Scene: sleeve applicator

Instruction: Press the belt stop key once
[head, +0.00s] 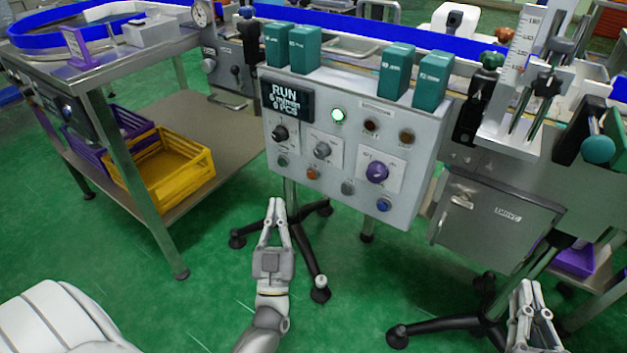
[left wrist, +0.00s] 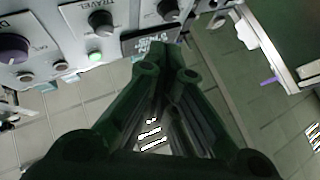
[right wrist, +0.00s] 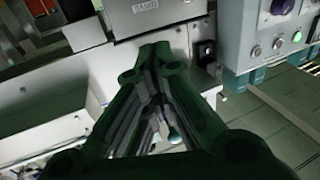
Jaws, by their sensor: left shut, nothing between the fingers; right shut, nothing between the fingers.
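A grey control panel (head: 330,200) faces me. Its display (head: 287,100) reads RUN, and a green lamp (head: 338,114) beside it is lit. The bottom row has a green key (head: 282,161), an orange key (head: 312,174), a grey key (head: 347,187) and a blue key (head: 384,205). Their labels are too small to read, so I cannot tell which is belt stop. My left gripper (head: 276,203) is shut and empty, below the panel's lower left and apart from the keys. My right gripper (head: 524,288) is shut and empty at the lower right, before the drive box (head: 485,222).
Green boxes (head: 396,72) stand on the panel's top. A table (head: 150,165) with a yellow crate (head: 172,168) is at left. Dark stand legs (head: 312,252) spread below the panel.

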